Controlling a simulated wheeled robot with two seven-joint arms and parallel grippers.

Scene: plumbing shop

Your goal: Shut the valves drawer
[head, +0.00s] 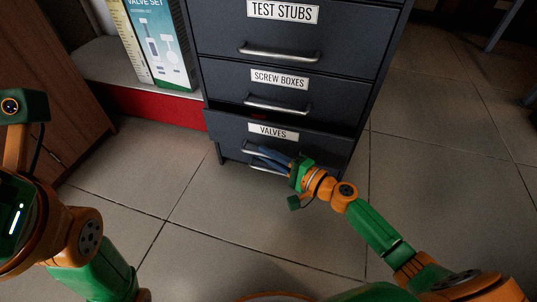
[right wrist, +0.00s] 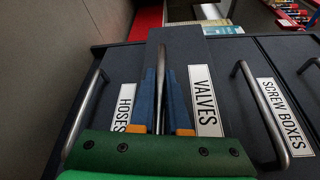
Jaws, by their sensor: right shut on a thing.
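The valves drawer (head: 225,126) is a dark front with a white VALVES label, low in the grey cabinet in the head view. It stands a little way out, with a narrow dark gap along its top edge. My right gripper (head: 266,155) is at its handle. In the right wrist view, the blue fingers of the right gripper (right wrist: 164,85) are shut on the drawer's silver handle (right wrist: 160,62), beside the VALVES label (right wrist: 205,100). My left arm shows at the left of the head view, but its fingers are out of the picture.
The screw boxes drawer (head: 232,82) and test stubs drawer (head: 225,32) above look shut. A hoses drawer label (right wrist: 124,107) shows in the right wrist view. A valve set box (head: 160,45) stands on a shelf left of the cabinet. The tiled floor (head: 440,170) at right is clear.

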